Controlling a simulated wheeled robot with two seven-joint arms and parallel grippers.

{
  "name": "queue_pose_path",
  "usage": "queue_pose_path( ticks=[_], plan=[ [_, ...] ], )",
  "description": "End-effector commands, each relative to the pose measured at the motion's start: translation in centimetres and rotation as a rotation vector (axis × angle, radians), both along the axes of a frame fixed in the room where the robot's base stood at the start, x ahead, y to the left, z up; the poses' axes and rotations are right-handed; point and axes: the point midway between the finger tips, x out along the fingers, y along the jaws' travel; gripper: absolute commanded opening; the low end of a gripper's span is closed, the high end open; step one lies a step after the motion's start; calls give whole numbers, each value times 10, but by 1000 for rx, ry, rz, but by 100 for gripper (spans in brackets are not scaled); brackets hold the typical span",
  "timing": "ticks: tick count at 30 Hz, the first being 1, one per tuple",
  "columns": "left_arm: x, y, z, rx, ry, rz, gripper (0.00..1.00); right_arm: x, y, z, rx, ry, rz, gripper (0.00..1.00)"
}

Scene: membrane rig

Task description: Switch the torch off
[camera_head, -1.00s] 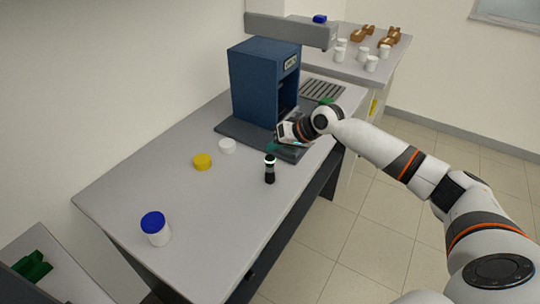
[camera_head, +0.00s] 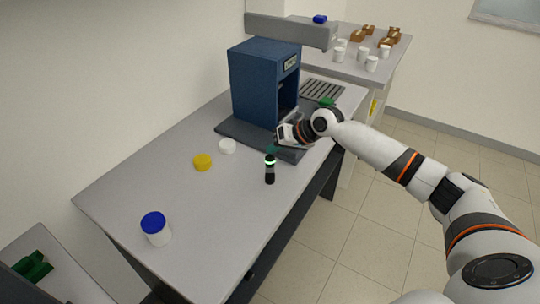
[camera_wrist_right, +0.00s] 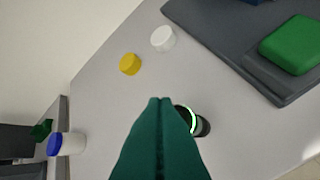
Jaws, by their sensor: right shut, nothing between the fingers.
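The torch (camera_head: 270,174) is a small black cylinder standing upright near the front edge of the bench, with a bright green-white ring near its top. In the right wrist view the torch (camera_wrist_right: 203,127) is partly hidden behind my fingers, its ring glowing. My right gripper (camera_head: 271,149) has dark teal fingers, shut and empty, just above and behind the torch head in the head view. The closed fingertips (camera_wrist_right: 160,100) fill the lower middle of the wrist view. I cannot tell whether they touch the torch. My left gripper is not in view.
A blue press-like machine (camera_head: 252,84) on a dark base stands behind my right gripper. A white cap (camera_head: 227,146), a yellow cap (camera_head: 202,162) and a blue-lidded white jar (camera_head: 155,229) are on the bench. A green block (camera_wrist_right: 292,45) lies on the base.

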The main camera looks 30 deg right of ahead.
Motion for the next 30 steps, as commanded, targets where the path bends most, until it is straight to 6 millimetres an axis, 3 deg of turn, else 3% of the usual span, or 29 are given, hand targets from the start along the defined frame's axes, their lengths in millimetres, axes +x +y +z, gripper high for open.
queue_pose_path(
  ticks=[30],
  plan=[
    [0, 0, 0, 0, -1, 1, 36, 0, 0, -10, 1, 1, 0, 0]
  ],
)
